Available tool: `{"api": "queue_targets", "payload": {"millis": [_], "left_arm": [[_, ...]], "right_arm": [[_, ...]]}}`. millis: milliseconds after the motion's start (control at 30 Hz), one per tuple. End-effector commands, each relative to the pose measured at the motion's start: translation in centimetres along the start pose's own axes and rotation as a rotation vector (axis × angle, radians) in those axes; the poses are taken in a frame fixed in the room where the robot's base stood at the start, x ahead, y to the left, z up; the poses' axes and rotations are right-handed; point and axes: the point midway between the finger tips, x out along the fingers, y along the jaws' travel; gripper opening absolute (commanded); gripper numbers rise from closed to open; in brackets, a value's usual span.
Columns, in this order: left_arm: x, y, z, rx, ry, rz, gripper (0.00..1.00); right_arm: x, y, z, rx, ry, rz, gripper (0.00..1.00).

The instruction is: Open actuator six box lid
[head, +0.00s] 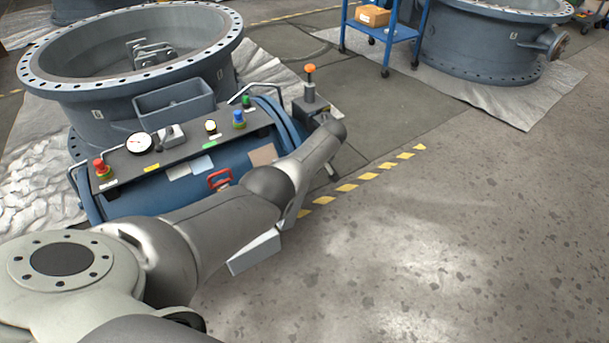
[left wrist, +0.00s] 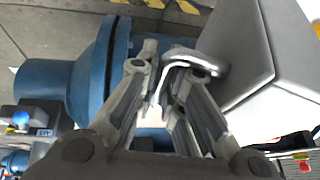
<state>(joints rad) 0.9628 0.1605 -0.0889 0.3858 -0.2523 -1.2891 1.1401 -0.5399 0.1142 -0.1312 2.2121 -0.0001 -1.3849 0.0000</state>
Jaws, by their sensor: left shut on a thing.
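In the left wrist view a light grey metal box (left wrist: 268,60) fills the upper right, close to the fingers. A bent silver handle (left wrist: 200,58) juts from its side. My left gripper (left wrist: 160,73) is shut on this handle, with the fingertips around its end. No gap shows between the box faces; I cannot tell where the lid's seam is. In the head view my left arm reaches across the front of the blue actuator (head: 160,188), and the gripper is hidden behind the arm. My right gripper is in neither view.
A panel (head: 185,145) with coloured buttons and a gauge (head: 139,143) tops the blue actuator. An orange-capped post (head: 310,88) stands at its right end. A large grey valve ring (head: 130,80) lies behind. A blue cart (head: 385,30) stands far back. The floor at right is clear.

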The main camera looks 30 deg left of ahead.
Motion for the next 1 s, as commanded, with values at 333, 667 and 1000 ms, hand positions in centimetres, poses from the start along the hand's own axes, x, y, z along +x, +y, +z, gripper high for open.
{"api": "queue_targets", "payload": {"millis": [333,667,1000], "left_arm": [[-0.2,0.2,-0.2,-0.001,0.005,0.006,0.18],[-0.1,0.0,-0.1,0.000,0.002,0.001,0.19],[-2.0,0.1,-0.1,0.000,0.003,0.004,0.19]], "right_arm": [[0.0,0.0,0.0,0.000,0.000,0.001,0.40],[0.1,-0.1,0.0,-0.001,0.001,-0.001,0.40],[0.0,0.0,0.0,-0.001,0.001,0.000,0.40]]}}
